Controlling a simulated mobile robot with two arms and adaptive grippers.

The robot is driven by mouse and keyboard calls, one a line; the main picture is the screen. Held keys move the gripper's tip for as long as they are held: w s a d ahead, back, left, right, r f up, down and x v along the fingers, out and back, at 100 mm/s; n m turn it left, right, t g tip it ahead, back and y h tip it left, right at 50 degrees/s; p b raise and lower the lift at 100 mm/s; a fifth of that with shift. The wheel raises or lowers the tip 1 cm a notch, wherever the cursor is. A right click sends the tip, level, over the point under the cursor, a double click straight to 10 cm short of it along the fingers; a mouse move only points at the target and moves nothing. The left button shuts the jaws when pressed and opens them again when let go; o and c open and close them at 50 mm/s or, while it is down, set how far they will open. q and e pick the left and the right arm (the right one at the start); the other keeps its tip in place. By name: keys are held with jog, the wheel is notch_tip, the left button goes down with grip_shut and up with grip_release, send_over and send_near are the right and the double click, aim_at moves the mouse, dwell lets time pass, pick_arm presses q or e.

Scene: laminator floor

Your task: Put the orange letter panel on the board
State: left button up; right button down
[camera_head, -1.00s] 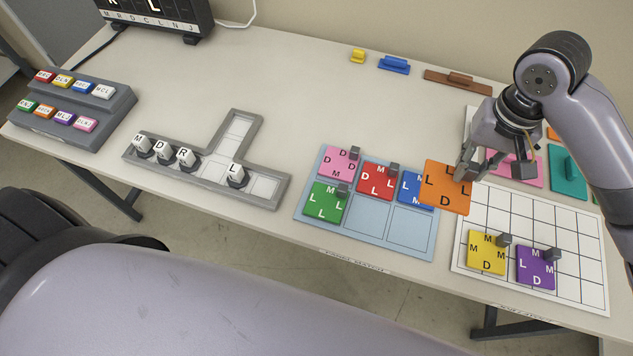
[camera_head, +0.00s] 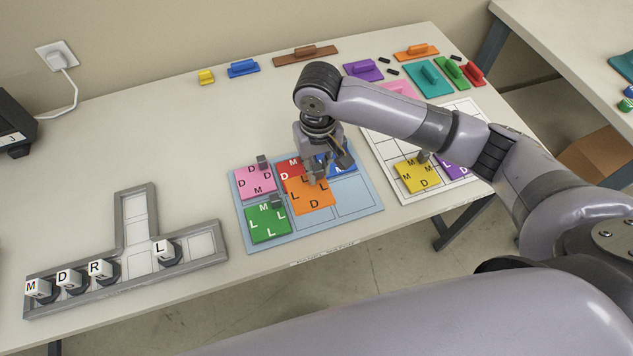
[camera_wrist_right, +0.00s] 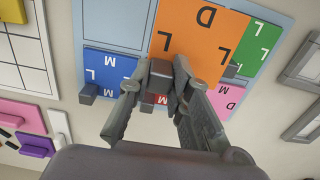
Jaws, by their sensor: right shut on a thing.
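The orange letter panel (camera_head: 309,197), marked L, L, L and D, is held by its dark grey knob in my right gripper (camera_head: 318,173). It is over the front middle part of the light blue board (camera_head: 357,195) and hides part of the red panel (camera_head: 289,168). I cannot tell whether it touches the board. In the right wrist view the fingers (camera_wrist_right: 160,82) close around the knob, with the orange panel (camera_wrist_right: 200,40) beyond. The board also holds a pink panel (camera_head: 255,181), a green panel (camera_head: 267,223) and a blue panel (camera_head: 338,166). My left gripper is out of view.
The front right cell of the board is bare. A white grid (camera_head: 391,167) to the right carries a yellow panel (camera_head: 416,177) and a purple panel (camera_head: 455,168), partly behind my arm. A grey tray (camera_head: 137,262) with letter blocks lies left. Coloured handled pieces line the back.

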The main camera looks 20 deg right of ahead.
aim_at(318, 184)
jog(key=shift+f, duration=3.45)
jog(key=shift+f, duration=0.1)
jog(key=c, duration=1.5)
grip_release()
jog(key=shift+o, duration=0.2)
notch_tip(318, 184, up, 12)
jog(key=shift+r+b, duration=0.15)
jog(key=shift+b, duration=0.25)
